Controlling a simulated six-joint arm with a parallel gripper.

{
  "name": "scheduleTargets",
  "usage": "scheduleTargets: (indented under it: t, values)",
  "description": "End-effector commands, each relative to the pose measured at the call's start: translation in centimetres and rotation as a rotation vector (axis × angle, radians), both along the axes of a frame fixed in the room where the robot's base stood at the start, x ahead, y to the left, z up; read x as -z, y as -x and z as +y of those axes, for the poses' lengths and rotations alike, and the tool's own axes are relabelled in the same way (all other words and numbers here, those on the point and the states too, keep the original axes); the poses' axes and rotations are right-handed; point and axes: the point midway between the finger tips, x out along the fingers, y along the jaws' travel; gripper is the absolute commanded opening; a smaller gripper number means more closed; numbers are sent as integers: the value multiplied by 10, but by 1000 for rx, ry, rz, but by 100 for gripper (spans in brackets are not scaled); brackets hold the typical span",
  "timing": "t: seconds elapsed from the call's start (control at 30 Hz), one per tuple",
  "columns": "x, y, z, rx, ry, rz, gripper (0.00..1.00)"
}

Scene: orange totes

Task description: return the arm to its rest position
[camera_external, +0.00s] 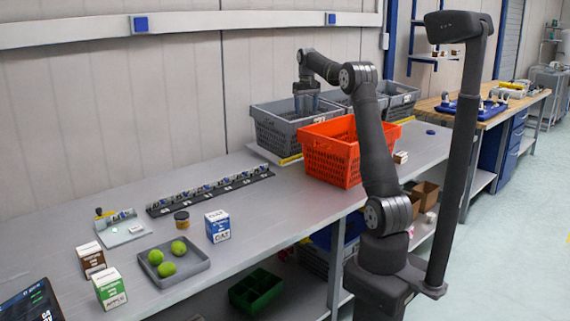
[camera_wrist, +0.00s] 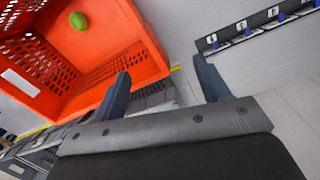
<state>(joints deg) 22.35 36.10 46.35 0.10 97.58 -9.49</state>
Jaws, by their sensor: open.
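My gripper (camera_external: 306,100) is in the external view above the left grey crate at the back of the bench, pointing down. In the wrist view my gripper (camera_wrist: 160,85) shows two dark fingers spread well apart with nothing between them. The orange tote (camera_external: 335,150) stands on the bench in front of the grey crates, to the right of and nearer than my gripper. The orange tote also fills the upper left of the wrist view (camera_wrist: 110,25). A green fruit (camera_wrist: 78,21) lies inside it; the tote's inside is mostly hidden in the external view.
Grey crates (camera_external: 268,125) line the wall. A grey tray (camera_external: 190,275) holds green fruits, near a blue-and-white box (camera_external: 217,227), a green-and-white box (camera_external: 110,289), a brown-and-white box (camera_external: 91,259) and a jar (camera_external: 182,220). A black rack (camera_external: 208,191) lies behind. The bench between is clear.

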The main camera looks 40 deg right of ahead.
Motion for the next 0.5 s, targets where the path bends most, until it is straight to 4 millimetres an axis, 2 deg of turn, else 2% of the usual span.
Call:
scheduleTargets:
  t: [0.3,0.5]
  values:
    - [-1,-14,63,-149,0,-1,69]
    - [-1,-18,93,-221,0,-1,69]
